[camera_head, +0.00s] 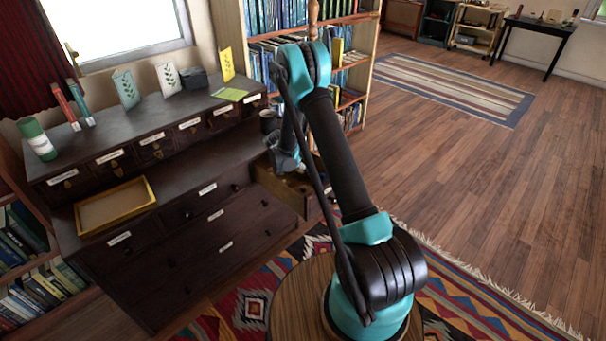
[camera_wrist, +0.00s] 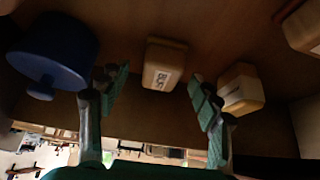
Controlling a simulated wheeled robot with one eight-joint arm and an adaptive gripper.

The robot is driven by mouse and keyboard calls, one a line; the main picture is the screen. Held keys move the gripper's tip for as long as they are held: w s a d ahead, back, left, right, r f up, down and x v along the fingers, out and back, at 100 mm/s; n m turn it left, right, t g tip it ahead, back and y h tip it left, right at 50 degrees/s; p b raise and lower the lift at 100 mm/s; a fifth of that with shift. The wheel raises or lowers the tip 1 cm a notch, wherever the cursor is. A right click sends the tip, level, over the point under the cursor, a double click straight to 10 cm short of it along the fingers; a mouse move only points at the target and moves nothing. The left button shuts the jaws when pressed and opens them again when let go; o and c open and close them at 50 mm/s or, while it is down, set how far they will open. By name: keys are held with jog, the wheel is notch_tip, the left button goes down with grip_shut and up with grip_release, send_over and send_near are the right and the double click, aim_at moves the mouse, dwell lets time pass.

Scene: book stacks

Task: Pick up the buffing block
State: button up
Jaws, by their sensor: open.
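In the wrist view a pale tan block (camera_wrist: 165,60) with a small printed label lies ahead, between the lines of my fingers. It looks like the buffing block, but its label is too small to read surely. My gripper (camera_wrist: 158,84) is open and empty, a finger on each side, with the block beyond the fingertips. A second tan labelled block (camera_wrist: 242,84) is partly hidden behind the right finger. In the head view my gripper (camera_head: 285,160) hangs over an open drawer (camera_head: 292,190) at the dresser's right end; the drawer's contents are mostly hidden there.
A round blue lidded container (camera_wrist: 52,48) stands close to the left finger. Another labelled block (camera_wrist: 304,25) sits at the upper right corner. The dark dresser (camera_head: 190,215) carries a yellow tray (camera_head: 148,193) and cards. A bookcase (camera_head: 350,75) stands behind my arm.

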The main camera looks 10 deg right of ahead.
jog(key=shift+x, duration=0.75)
jog(key=c, duration=1.4)
jog(key=shift+o, duration=0.2)
jog(key=shift+r, duration=0.1)
notch_tip(320, 180, up, 20)
